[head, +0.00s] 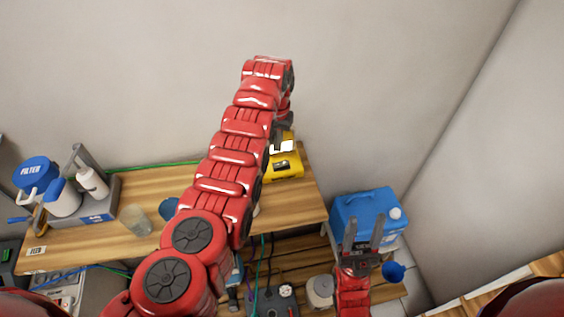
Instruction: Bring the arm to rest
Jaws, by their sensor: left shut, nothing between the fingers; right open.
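My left arm (230,165) rises from the lower left, reaches up in front of the wall and bends down at its top. My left gripper (286,124) hangs below that bend, mostly hidden behind the arm, just above a yellow device (285,168). It is shut with nothing visible in it; I cannot tell whether it touches the device. My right gripper (364,219) is at the lower right, its two grey fingers spread and empty. It overlaps the front of a blue canister (373,207) in the picture; contact is unclear.
The wooden bench (100,225) holds a grey caddy (106,199) with bottles, a blue-lidded filter jug (37,178) and a clear cup (136,219). Cables and a white container (320,290) are on the lower shelf. A blue cup (394,272) is at right. The space before the wall is free.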

